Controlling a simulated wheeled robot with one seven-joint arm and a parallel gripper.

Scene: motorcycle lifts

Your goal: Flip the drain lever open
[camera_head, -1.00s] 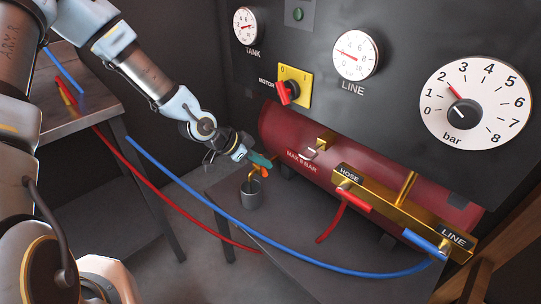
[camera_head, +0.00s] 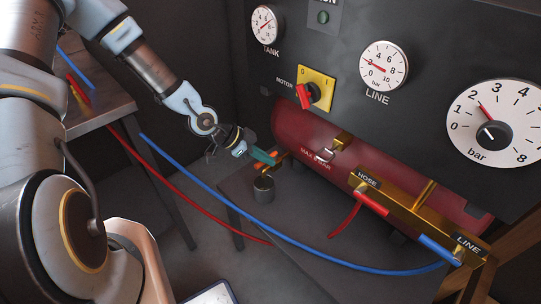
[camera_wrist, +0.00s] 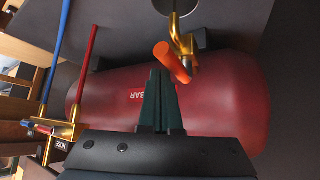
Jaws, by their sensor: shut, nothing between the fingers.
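My gripper (camera_head: 270,158) is shut and empty. In the wrist view, its dark green fingers (camera_wrist: 160,85) point at the handle, with their tips just below and left of it. I cannot tell whether they touch it.
A blue hose (camera_head: 210,196) and a red hose (camera_head: 165,182) cross in front of the low bench. The brass manifold (camera_head: 412,212) stands at the right. The gauge panel (camera_head: 425,115) rises behind the tank. A side table (camera_head: 95,112) stands at the left.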

